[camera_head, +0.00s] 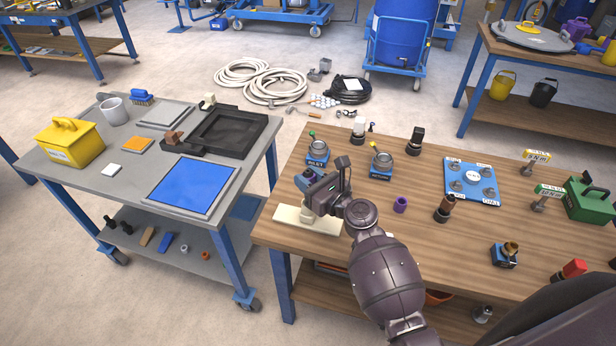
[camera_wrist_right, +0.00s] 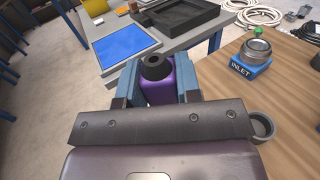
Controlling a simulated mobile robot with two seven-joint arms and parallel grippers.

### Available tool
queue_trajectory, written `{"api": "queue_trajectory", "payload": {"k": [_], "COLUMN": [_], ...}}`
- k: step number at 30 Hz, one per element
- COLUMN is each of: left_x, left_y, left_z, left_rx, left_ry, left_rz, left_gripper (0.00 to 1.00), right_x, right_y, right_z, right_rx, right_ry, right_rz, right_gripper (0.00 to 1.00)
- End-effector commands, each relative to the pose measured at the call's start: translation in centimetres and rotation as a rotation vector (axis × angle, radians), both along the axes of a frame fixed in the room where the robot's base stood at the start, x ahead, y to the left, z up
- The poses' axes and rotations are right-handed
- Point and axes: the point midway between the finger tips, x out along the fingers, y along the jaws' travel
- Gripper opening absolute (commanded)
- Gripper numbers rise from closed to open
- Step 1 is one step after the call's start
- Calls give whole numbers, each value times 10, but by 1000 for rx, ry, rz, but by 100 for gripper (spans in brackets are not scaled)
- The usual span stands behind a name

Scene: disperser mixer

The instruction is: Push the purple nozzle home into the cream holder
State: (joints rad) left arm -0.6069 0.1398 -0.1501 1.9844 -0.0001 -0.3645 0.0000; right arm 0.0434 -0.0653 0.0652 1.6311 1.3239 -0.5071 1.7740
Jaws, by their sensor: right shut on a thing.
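My right gripper (camera_head: 308,180) is over the wooden table's near left corner in the head view. In the right wrist view its blue fingers (camera_wrist_right: 160,82) are shut on the purple nozzle (camera_wrist_right: 158,88), which has a black ringed end. The cream holder (camera_head: 296,219) has a flat base on the table, just below and beside the gripper, with part of it hidden by the gripper. Whether the nozzle touches the holder I cannot tell. My left gripper is not in view.
The INLET block (camera_head: 317,152) stands behind the gripper, with another metal fitting (camera_head: 381,163) to its right. A purple ring (camera_head: 401,204) stands right of my wrist. A grey cart (camera_head: 110,165) with a blue panel (camera_head: 192,185) is left, across a gap.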

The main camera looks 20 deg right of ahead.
Motion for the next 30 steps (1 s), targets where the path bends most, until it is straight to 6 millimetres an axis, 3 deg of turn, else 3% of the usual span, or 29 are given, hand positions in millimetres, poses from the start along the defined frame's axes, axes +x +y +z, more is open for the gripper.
{"api": "queue_trajectory", "payload": {"k": [6, 30], "left_x": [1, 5], "left_y": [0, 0], "left_z": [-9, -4], "left_rx": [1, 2], "left_ry": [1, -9], "left_rz": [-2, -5], "left_gripper": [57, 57], "right_x": [0, 0], "right_y": [0, 0], "right_z": [-13, -12], "right_rx": [1, 0], "right_ry": [0, 0], "right_rz": [0, 0], "right_gripper": [8, 8]}}
